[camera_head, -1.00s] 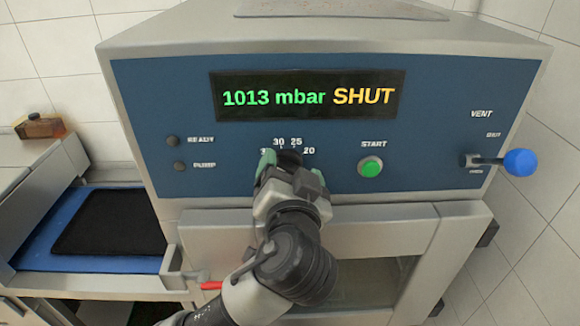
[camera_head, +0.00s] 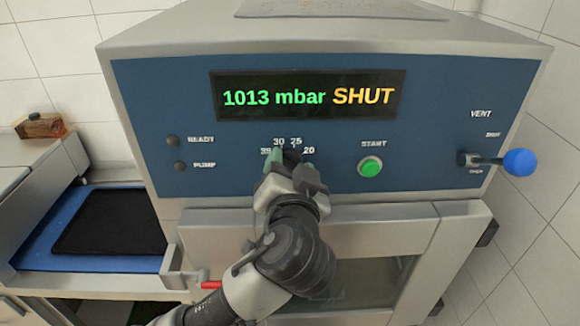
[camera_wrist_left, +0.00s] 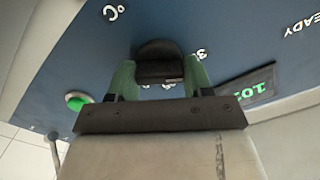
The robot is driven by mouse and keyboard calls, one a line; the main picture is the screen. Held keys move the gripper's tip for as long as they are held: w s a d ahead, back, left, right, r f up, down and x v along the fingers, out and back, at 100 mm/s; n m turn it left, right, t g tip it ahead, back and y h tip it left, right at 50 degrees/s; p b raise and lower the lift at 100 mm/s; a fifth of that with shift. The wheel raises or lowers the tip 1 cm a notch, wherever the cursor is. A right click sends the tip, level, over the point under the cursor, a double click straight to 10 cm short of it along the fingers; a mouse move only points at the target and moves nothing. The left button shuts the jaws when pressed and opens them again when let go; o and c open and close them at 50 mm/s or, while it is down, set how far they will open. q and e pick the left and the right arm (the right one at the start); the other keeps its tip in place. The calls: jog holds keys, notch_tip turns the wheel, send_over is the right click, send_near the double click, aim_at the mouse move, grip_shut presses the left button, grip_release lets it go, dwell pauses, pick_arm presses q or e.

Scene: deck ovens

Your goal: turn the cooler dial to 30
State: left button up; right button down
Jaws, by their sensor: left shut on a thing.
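The cooler dial (camera_wrist_left: 158,62) is a dark round knob on the blue front panel, with numbers 35, 30, 25 and 20 around its top in the head view. My left gripper (camera_head: 290,160) is at the dial and hides most of it there. In the left wrist view the two green fingertips of the gripper (camera_wrist_left: 158,78) stand on either side of the dial, shut on it. The pointer's exact setting cannot be read. My right gripper is not in view.
The display (camera_head: 308,96) reads 1013 mbar SHUT. A green START button (camera_head: 370,167) is right of the dial, and a blue-knobbed vent lever (camera_head: 519,162) is farther right. A closed door (camera_head: 400,240) lies below. A black mat (camera_head: 112,222) lies on a blue tray at left.

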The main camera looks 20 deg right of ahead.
pick_arm(q)
jog(key=m+p, duration=0.1)
jog(key=m, duration=0.2)
jog(key=shift+m, duration=0.4)
jog(key=shift+d+f+m+p, duration=0.15)
jog(key=shift+m+p, duration=0.7)
jog(key=shift+m, duration=0.95)
jog(key=o, duration=0.9)
